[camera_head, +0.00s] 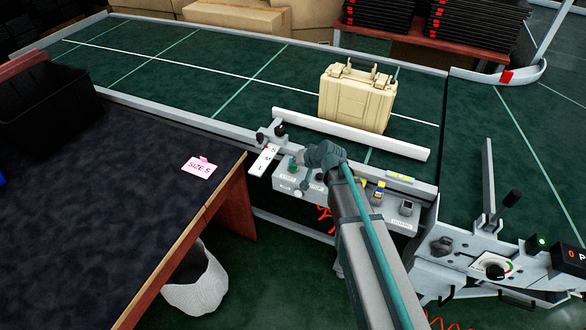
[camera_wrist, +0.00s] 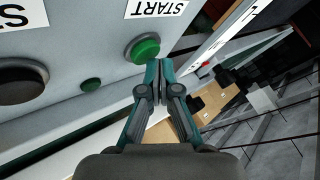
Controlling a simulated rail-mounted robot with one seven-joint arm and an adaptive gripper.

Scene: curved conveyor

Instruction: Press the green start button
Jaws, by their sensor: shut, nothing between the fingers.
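The green start button (camera_wrist: 144,49) is a round domed button on the grey panel in the wrist view, beside a white label reading START (camera_wrist: 157,8). My gripper (camera_wrist: 155,66) is shut and empty. Its fingertips appear just beside the button's lower right edge; I cannot tell whether they touch it. In the head view my gripper (camera_head: 306,180) is at the left part of the control panel (camera_head: 340,207), beside a green button (camera_head: 292,165). My gripper covers part of the panel there.
A black button (camera_wrist: 22,80) and a smaller green button (camera_wrist: 91,85) are on the same panel. A beige case (camera_head: 357,97) stands on the green conveyor behind a white rail (camera_head: 350,133). A dark-topped table (camera_head: 110,190) is at left, with a white bin (camera_head: 196,280) below its edge.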

